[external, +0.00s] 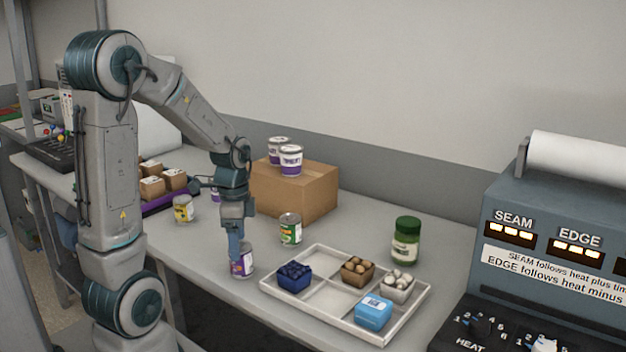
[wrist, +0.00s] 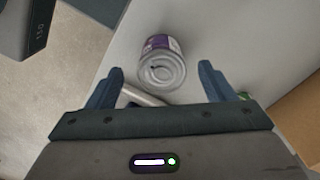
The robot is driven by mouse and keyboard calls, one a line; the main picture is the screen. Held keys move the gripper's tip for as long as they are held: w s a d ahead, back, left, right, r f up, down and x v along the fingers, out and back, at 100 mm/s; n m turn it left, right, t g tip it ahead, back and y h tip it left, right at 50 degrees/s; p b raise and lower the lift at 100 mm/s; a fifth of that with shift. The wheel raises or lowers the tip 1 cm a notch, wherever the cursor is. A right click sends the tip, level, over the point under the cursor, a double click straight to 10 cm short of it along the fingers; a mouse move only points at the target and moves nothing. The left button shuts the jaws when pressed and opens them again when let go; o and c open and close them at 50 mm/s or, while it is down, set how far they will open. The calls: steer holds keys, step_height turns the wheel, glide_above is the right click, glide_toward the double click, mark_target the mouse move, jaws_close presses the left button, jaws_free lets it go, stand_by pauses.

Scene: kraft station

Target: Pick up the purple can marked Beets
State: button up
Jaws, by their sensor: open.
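A purple can (external: 243,263) stands upright on the table near its front edge, left of the white tray. Its label is too small to read. In the wrist view the can (wrist: 162,64) shows its silver lid and purple side, ahead of and between the two fingers. My gripper (external: 237,243) is directly above and at the can in the external view, with the fingers pointing down. In the wrist view my gripper (wrist: 161,82) is open, one finger on each side, with gaps to the can. More purple-labelled cans (external: 289,160) stand on the cardboard box.
The white divided tray (external: 322,317) holds small baskets and a blue box (external: 373,313). A green-labelled can (external: 290,229), a yellow can (external: 183,209) and a green-lidded jar (external: 405,241) stand nearby. The cardboard box (external: 318,194) is behind. The sealing machine (external: 560,260) is at right.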

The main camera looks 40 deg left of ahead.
mark_target(243, 269)
steer(key=f, duration=0.5)
steer(key=shift+w+d, duration=0.1)
steer(key=shift+w, duration=0.1)
steer(key=c, duration=1.2)
